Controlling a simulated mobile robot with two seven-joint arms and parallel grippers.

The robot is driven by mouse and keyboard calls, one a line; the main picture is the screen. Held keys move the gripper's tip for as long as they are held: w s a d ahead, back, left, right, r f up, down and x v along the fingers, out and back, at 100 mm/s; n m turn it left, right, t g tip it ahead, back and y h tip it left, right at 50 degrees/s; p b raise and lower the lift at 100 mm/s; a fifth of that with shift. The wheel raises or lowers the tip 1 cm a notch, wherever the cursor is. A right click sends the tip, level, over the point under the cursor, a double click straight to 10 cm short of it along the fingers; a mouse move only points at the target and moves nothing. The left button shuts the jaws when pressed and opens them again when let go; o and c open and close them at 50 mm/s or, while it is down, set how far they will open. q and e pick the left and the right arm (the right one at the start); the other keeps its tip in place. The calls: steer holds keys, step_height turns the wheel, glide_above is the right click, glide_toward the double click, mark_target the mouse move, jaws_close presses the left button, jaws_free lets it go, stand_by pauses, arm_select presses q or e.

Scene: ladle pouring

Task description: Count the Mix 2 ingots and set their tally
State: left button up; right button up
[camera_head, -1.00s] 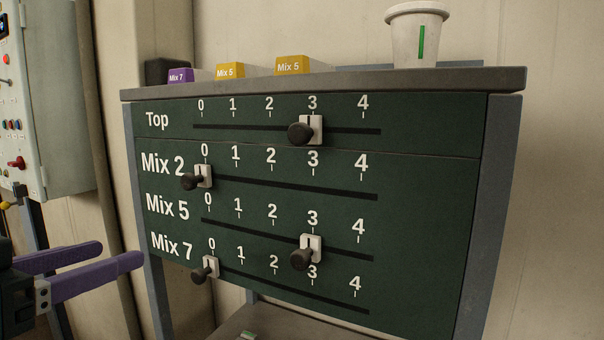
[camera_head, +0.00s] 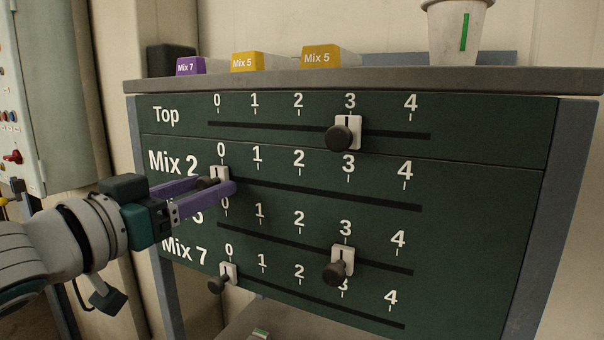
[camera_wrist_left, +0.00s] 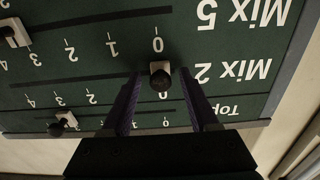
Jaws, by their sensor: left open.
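The green tally board (camera_head: 480,200) has rows for Top, Mix 2, Mix 5 and Mix 7. The Mix 2 slider (camera_head: 219,174) is at 0, and its dark knob shows in the left wrist view (camera_wrist_left: 160,80). My left gripper (camera_head: 210,187) is open, with its purple fingers on either side of that knob. The Top slider (camera_head: 348,132) is at 3. The Mix 5 slider (camera_head: 340,262) is at 3. The Mix 7 slider (camera_head: 227,273) is at 0. On the shelf stand a purple Mix 7 ingot (camera_head: 190,67) and two yellow Mix 5 ingots (camera_head: 247,62), (camera_head: 321,56). No Mix 2 ingot shows.
A white cup (camera_head: 450,35) with a green stripe stands on the grey shelf top (camera_head: 400,80) at the right. A dark block (camera_head: 170,58) is at the shelf's left end. A control cabinet (camera_head: 50,100) is at the far left. The space before the board's right side is clear.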

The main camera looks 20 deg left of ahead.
arm_select(q)
steer(key=shift+w, duration=0.45)
jaws_close()
stand_by(1.2)
